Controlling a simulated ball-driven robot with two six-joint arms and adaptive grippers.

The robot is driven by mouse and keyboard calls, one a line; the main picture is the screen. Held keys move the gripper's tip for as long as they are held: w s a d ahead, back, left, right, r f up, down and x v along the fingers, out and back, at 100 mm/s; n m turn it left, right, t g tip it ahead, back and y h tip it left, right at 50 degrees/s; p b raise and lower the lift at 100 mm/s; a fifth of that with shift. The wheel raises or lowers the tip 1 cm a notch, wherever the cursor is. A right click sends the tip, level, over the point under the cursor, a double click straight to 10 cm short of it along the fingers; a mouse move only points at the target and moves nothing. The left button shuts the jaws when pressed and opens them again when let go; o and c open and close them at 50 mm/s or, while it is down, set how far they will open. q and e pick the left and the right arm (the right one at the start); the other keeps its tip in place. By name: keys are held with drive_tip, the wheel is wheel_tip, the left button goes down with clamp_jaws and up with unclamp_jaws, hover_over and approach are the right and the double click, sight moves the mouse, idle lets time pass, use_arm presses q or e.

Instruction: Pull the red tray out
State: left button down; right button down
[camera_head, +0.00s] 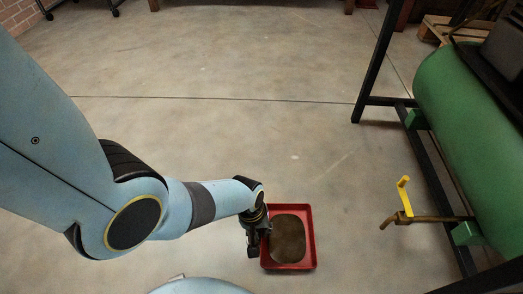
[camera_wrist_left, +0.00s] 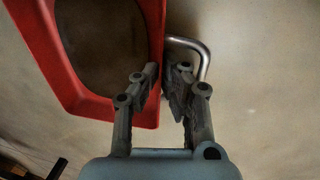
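The red tray (camera_head: 308,228) sits on the concrete floor at the lower middle of the head view, with a dark brown oval patch inside it. It also shows at the upper left of the left wrist view (camera_wrist_left: 74,92), with a bent metal handle (camera_wrist_left: 205,52) on its side. My left gripper (camera_head: 253,245) is at the tray's left side, pointing down. In the left wrist view its fingertips (camera_wrist_left: 167,72) are close together at the tray's edge beside the handle. I cannot tell whether they touch or grip anything. My right gripper is in neither view.
A green tank (camera_head: 468,140) on a black frame (camera_head: 436,185) stands at the right. A brass valve with a yellow lever (camera_head: 405,196) sticks out toward the tray. A wooden pallet (camera_head: 437,27) lies at the upper right. The floor beyond the tray is clear.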

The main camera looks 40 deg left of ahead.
use_arm(q)
drive_tip(key=c, duration=1.4)
unclamp_jaws()
wheel_tip(320, 180, up, 12)
drive_tip(key=s+a, duration=0.1)
drive_tip(key=shift+a, duration=0.35)
drive_tip(key=shift+f, duration=0.1)
